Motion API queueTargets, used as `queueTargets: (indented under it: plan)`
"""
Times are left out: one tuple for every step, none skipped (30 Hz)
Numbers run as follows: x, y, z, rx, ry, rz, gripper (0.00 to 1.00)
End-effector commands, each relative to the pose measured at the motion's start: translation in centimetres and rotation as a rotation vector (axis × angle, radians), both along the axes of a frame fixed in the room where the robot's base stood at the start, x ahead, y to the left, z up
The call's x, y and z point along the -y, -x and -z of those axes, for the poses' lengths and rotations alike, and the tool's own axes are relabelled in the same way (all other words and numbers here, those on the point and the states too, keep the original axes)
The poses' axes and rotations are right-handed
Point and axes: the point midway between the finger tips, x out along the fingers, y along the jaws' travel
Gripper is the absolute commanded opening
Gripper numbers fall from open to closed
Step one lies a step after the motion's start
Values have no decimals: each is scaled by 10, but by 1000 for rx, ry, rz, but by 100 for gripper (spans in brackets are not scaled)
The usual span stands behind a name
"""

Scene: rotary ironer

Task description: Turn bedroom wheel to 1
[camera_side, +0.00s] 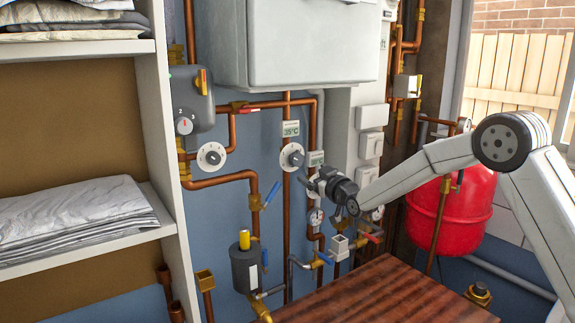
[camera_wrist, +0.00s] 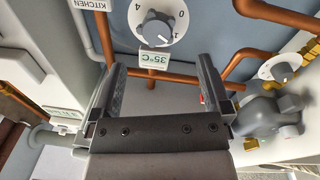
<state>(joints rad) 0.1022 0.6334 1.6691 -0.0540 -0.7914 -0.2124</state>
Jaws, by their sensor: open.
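No label reading bedroom is legible, so I cannot tell which wheel is the bedroom one. A white dial with a grey knob (camera_side: 292,156) sits mid-wall below a 35°C tag; in the wrist view this dial (camera_wrist: 158,28) is upside down, with 4, 0 and 1 readable.
A tag reading KITCHEN (camera_wrist: 91,4) is near the middle dial. Copper pipes (camera_side: 287,220) run around the dials. A grey box with a small dial (camera_side: 190,98) is at left, a white boiler (camera_side: 300,45) above, and a red tank (camera_side: 460,210) at right.

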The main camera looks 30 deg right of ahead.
Motion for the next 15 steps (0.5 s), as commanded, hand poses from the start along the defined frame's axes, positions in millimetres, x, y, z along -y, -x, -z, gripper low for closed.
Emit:
queueTargets:
  plan:
    - [-2,5,4,-31,-8,-2,98]
    - [-3,8,6,-52,-13,-1,98]
    - [-5,14,11,-88,-22,-3,98]
    - [-7,19,15,-119,-29,-3,98]
    - [-9,24,20,-152,-38,-3,98]
    - [-12,33,26,-200,-51,-4,98]
    - [-14,40,32,-240,-59,-4,98]
    - [-16,48,37,-279,-69,-3,98]
    - [-19,60,45,-337,-82,-2,98]
    - [-21,70,52,-381,-93,-1,98]
    - [-24,80,58,-426,-102,1,98]
    - [-27,94,66,-485,-115,3,98]
    - [-29,106,73,-531,-125,5,98]
    - [-31,117,79,-576,-135,7,98]
    - [-34,133,87,-635,-148,11,98]
